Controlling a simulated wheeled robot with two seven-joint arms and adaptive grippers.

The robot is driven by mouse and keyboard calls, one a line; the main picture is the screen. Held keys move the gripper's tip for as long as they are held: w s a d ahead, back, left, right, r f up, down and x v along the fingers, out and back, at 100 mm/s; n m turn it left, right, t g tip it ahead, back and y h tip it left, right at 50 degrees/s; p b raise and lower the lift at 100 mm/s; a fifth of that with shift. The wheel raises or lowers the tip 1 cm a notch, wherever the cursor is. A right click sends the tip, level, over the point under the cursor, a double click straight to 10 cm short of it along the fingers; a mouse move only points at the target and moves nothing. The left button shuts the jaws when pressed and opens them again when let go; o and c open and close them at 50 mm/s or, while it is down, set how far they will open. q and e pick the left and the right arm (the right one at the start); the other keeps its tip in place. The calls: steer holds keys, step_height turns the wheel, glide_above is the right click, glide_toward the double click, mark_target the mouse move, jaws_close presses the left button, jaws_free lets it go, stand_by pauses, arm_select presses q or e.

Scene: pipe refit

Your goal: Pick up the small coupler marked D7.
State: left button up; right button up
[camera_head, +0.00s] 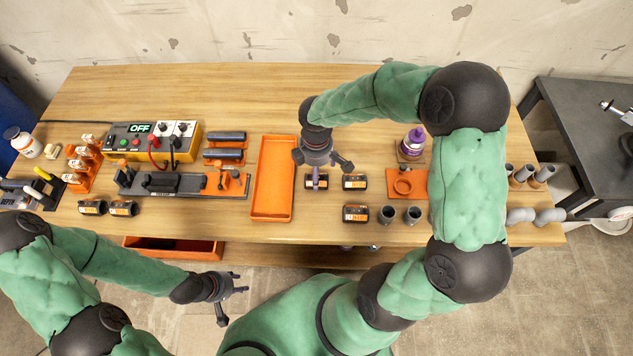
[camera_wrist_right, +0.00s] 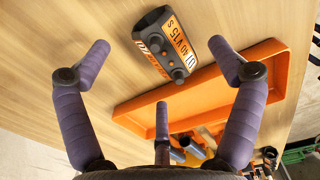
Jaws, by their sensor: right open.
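A small black coupler with an orange and white label (camera_wrist_right: 165,45) lies on the table beside the orange tray. The label shows "40 V15 S" and a boxed mark that I cannot read surely as D7. In the head view this coupler (camera_head: 322,184) is partly hidden behind a purple finger. My right gripper (camera_head: 320,165) is open and empty above it. Its purple fingers (camera_wrist_right: 160,62) are spread in the wrist view, apart from the coupler. Two similar labelled couplers lie to the right, one at the back (camera_head: 354,182) and one in front (camera_head: 356,213). My left gripper (camera_head: 232,292) is open and empty before the table.
The empty orange tray (camera_head: 257,216) lies left of the coupler. Two upright dark pipe pieces (camera_head: 387,214) stand near the front edge. A control box (camera_head: 150,142) stands at left.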

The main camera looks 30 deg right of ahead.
step_height(320, 180, down, 3)
steer(key=shift+f+b, duration=0.2)
steer(key=shift+b, duration=0.35)
steer(key=c, duration=1.4)
steer(key=shift+r, duration=0.1)
steer(key=shift+c, duration=0.2)
